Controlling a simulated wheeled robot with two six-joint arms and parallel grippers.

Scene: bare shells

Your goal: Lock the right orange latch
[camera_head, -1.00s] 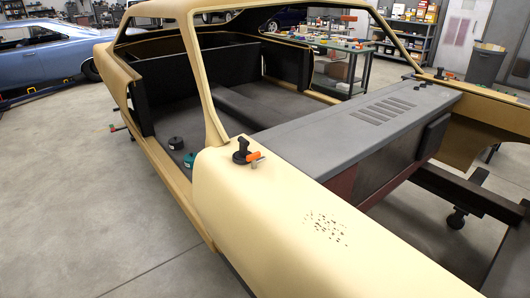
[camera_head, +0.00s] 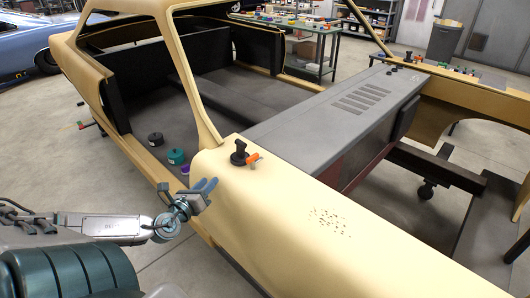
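An orange latch (camera_head: 253,158) sits on the near corner of the tan car shell, close to the base of the windshield pillar. It stands beside a black knob-like fitting (camera_head: 239,153). A second small orange piece (camera_head: 409,56) shows on the far fender and is too small to read. I cannot tell from the picture whether either latch is locked. My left gripper (camera_head: 207,185) is empty, its two blue-grey fingers apart, in front of the shell's side to the lower left of the near latch and not touching it. My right gripper is out of view.
The tan shell (camera_head: 290,215) fills the middle, with a grey vented panel (camera_head: 335,115) behind the near latch. Black, teal (camera_head: 176,156) and purple round pieces lie on the shell floor. A cluttered bench (camera_head: 318,45) stands behind.

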